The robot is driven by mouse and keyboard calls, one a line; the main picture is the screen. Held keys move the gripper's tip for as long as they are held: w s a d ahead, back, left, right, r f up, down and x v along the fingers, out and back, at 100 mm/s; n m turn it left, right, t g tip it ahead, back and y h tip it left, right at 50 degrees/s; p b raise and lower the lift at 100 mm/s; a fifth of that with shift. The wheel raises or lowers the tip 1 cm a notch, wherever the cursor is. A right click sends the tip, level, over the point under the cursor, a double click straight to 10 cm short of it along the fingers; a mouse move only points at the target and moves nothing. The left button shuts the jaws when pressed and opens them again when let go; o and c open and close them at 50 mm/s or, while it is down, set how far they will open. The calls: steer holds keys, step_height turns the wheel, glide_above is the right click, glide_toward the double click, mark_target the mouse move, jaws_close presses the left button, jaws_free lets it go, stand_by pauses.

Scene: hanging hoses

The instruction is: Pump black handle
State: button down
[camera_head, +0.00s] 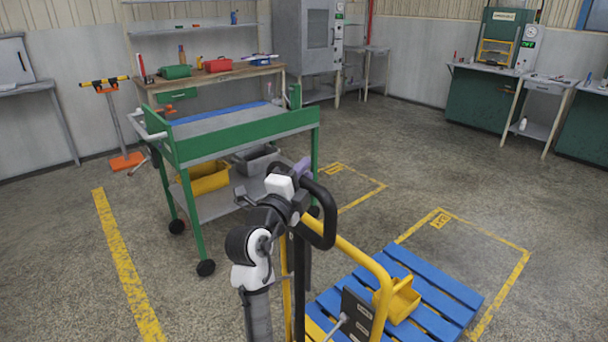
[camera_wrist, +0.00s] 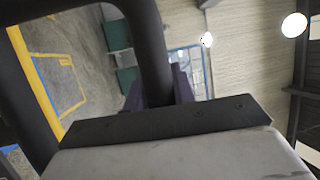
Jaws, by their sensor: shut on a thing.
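The black handle (camera_head: 330,208) is a thick looped bar at the top of a yellow-framed pallet jack (camera_head: 358,255), in the lower middle of the head view. My gripper (camera_head: 303,168) is at the top left of this loop, shut on its bar. In the wrist view the black handle (camera_wrist: 151,50) runs down across the picture. The purple fingers of my gripper (camera_wrist: 158,92) show on both sides of the bar. The exact finger contact is hidden behind the bar and my dark wrist housing.
A blue slatted pallet (camera_head: 425,305) with a yellow part (camera_head: 403,302) on it lies right of the handle. A green cart (camera_head: 245,135) stands close behind my arm. A yellow floor line (camera_head: 125,262) runs at left.

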steer(key=s+a+f+n+t+b, duration=0.1)
steer(key=s+a+f+t+b, duration=0.1)
steer(key=s+a+b, duration=0.6)
steer(key=s+a+f+n+t+b, duration=0.1)
steer(key=s+a+f+b, duration=0.3)
steer(key=s+a+b, duration=0.4)
steer(key=s+a+f+n+t+b, duration=0.2)
steer(key=s+a+b, duration=0.5)
steer(key=a+b, duration=0.5)
steer(key=a+f+t, duration=0.1)
steer(key=a+f, duration=0.1)
steer(key=a, duration=0.2)
steer(key=shift+s+a, duration=0.35)
steer(key=shift+s, duration=0.05)
steer(key=shift+f, duration=0.1)
steer(key=c, duration=1.2)
jaws_free()
steer(key=shift+o, duration=0.2)
steer(key=b+v, duration=0.2)
steer(key=v, duration=1.1)
steer(key=shift+s+a+f+b, duration=0.2)
steer(key=shift+f+b, duration=0.15)
